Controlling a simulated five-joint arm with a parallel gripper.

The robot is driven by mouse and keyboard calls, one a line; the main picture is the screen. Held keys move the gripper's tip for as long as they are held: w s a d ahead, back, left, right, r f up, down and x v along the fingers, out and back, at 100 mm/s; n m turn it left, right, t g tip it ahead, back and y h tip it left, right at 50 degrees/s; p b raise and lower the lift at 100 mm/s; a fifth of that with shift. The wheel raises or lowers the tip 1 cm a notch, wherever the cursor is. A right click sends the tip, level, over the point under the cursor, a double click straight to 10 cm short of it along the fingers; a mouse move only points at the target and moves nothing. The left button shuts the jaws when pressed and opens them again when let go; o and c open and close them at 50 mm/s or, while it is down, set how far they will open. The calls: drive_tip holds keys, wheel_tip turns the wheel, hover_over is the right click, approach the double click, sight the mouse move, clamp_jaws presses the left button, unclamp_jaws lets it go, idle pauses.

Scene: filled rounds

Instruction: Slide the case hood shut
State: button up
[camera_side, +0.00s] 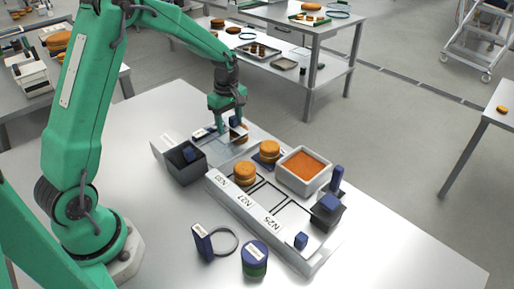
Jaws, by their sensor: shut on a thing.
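My gripper (227,121) points down over the case and is shut at this blue part, which seems to be the hood's grip. How far the hood covers the case cannot be told.
A dark box (186,170) stands left of the labelled rack (233,200). Filled rounds (245,172) and a white tub of orange filling (305,180) stand to the right. The table's right front is clear.

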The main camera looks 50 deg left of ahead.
drive_tip(key=shift+w+a+f, duration=0.1)
drive_tip(key=shift+w+f, duration=0.15)
drive_tip(key=shift+w, duration=0.8)
drive_tip(key=shift+w+f, duration=0.25)
drive_tip(key=shift+w, duration=0.8)
drive_tip(key=o, duration=0.9)
drive_tip(key=shift+r, duration=0.1)
wheel_tip(320, 180, up, 7)
drive_tip(key=shift+r, duration=0.15)
drive_tip(key=shift+r, duration=0.1)
